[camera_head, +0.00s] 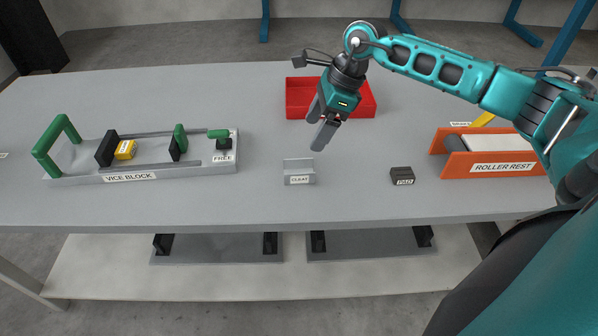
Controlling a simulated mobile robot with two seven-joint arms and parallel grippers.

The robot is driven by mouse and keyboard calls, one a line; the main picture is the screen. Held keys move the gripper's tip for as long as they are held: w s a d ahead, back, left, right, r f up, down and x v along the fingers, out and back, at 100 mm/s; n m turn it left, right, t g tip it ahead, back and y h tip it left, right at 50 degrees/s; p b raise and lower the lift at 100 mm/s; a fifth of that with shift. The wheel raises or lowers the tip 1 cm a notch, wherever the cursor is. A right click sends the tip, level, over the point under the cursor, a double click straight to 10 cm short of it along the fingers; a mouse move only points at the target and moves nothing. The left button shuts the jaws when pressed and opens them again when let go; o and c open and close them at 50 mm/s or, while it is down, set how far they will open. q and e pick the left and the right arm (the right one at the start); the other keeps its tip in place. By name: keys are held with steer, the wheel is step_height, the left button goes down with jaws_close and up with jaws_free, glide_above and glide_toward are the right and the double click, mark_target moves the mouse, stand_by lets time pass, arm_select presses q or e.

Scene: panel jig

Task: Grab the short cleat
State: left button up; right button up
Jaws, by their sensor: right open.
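The short cleat (299,172) is a small grey L-shaped piece with a label reading CLEAT. It stands on the grey table near the front edge, left of centre. My right gripper (319,130) reaches in from the right and hangs above the table, behind and slightly right of the cleat. Its jaws point down, open and empty, apart from the cleat. My left gripper is not in view.
A red tray (298,98) stands behind my right gripper. A small dark labelled block (402,176) lies right of the cleat. An orange roller rest (487,169) is further right. A vice block (140,172) with green handles is at left. The table (345,205) is clear around the cleat.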

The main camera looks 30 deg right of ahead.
glide_above(299, 166)
steer(key=s, duration=0.2)
step_height(299, 166, down, 6)
steer(key=shift+d+f, duration=0.1)
steer(key=x, duration=0.4)
steer(key=shift+s+d+f, duration=0.15)
steer(key=shift+s+f, duration=0.05)
steer(key=shift+s, duration=0.15)
steer(key=shift+w+a+f, duration=0.15)
steer(key=shift+a+f, duration=0.05)
steer(key=shift+f, duration=0.35)
steer(key=shift+c, duration=0.4)
steer(key=c, duration=1)
steer(key=shift+r, duration=0.15)
